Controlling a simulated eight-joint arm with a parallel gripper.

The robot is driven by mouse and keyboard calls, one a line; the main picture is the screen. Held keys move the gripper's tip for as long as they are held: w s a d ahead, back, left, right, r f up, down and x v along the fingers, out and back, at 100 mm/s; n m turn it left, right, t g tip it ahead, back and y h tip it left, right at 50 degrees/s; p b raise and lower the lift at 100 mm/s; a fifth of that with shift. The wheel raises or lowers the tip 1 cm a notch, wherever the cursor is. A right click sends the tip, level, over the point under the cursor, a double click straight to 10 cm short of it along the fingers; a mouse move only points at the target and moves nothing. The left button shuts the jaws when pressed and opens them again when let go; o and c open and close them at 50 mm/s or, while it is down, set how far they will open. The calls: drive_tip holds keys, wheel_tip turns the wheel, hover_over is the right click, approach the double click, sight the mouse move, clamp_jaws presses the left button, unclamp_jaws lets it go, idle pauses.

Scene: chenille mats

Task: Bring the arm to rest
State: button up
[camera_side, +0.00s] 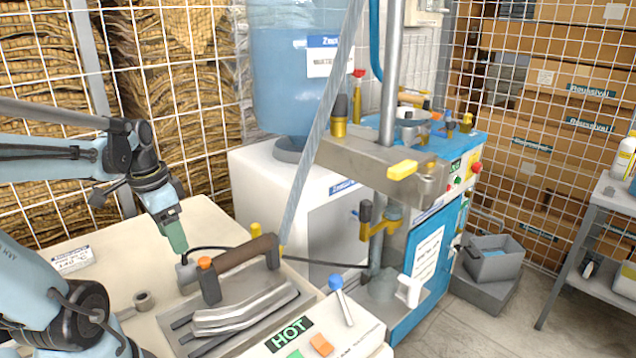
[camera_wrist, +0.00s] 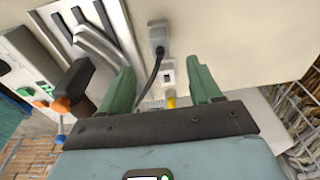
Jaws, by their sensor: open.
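My gripper (camera_side: 177,243) hangs from my blue arm over the cream bench, its green fingers pointing down. In the wrist view, the two green fingers of my gripper (camera_wrist: 160,66) stand wide apart with nothing held between them. A grey plug-like block (camera_side: 188,271) with a black cable sits just below the fingertips in the side view. The wrist view shows the block (camera_wrist: 158,36) beyond the fingers, apart from them. A small white socket-like piece (camera_wrist: 168,74) shows in the gap between the fingers.
A press with a brown handle (camera_side: 240,254) and grey slatted plates stands right of my gripper, near a HOT label (camera_side: 289,335). A grey roll (camera_side: 143,300) and a white labelled block (camera_side: 72,260) lie on the bench (camera_side: 120,250). A water cooler (camera_side: 295,75) stands behind.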

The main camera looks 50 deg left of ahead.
sight(185, 264)
drive_tip(key=shift+w+f, duration=0.2)
drive_tip(key=shift+f, duration=1.3)
drive_tip(key=shift+w+f, duration=0.15)
drive_tip(key=shift+f, duration=1.3)
drive_tip(key=shift+w+f, duration=0.2)
drive_tip(key=shift+f, duration=1.3)
drive_tip(key=shift+r, duration=1.4)
drive_tip(key=shift+f, duration=0.15)
drive_tip(key=shift+f, duration=1.25)
drive_tip(key=shift+s+r, duration=0.15)
drive_tip(key=shift+r, duration=1)
drive_tip(key=shift+s+r, duration=0.1)
drive_tip(key=shift+r, duration=1)
